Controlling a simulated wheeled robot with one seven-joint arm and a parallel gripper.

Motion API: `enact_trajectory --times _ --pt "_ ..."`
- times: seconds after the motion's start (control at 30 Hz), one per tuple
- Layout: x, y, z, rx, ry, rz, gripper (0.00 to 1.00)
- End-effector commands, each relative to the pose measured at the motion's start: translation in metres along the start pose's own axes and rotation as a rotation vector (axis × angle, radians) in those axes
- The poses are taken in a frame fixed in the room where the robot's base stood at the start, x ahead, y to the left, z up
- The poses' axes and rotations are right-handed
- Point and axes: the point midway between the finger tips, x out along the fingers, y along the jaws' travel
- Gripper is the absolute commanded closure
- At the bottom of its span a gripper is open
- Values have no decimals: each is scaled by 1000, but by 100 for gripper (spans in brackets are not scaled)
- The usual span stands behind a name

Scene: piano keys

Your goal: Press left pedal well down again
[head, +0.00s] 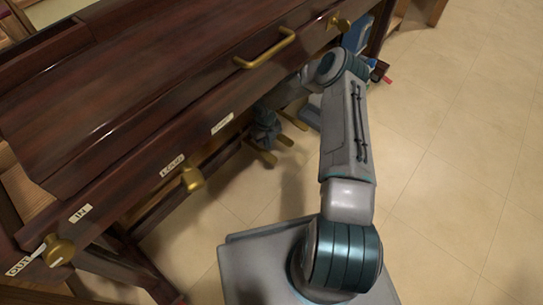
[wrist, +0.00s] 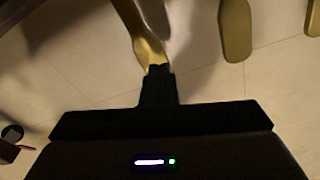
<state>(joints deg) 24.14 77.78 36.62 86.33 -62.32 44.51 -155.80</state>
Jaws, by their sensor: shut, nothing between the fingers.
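The left pedal (wrist: 143,42), a brass lever with a rounded end, is in the upper middle of the wrist view. My gripper (wrist: 160,70) is shut with nothing in it, and its fingertips overlap the end of that pedal. In the head view my gripper (head: 265,132) is low beneath the piano, and the left pedal (head: 262,155) sticks out just beneath it. I cannot tell how far the pedal is down or whether the fingertips press it. The middle pedal (wrist: 235,30) is apart, to the right of the gripper.
A third pedal (wrist: 313,18) shows at the wrist view's right edge. The dark wooden piano (head: 150,75) overhangs the pedals, with a brass handle (head: 265,49) and a brass knob (head: 192,179) sticking out. The tiled floor (head: 450,150) at right is largely clear.

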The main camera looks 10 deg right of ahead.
Motion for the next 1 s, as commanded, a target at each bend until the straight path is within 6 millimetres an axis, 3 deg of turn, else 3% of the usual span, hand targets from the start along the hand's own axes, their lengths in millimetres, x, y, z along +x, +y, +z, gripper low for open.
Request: enact_trajectory --times 0.03,0.2,0.5,1.0 --pt "-11 -12 -14 6 7 -3 100" --pt "-30 -37 -43 6 5 -2 100" --pt "-52 -68 -81 5 6 -2 100" --pt "-55 -75 -89 3 6 -2 100"
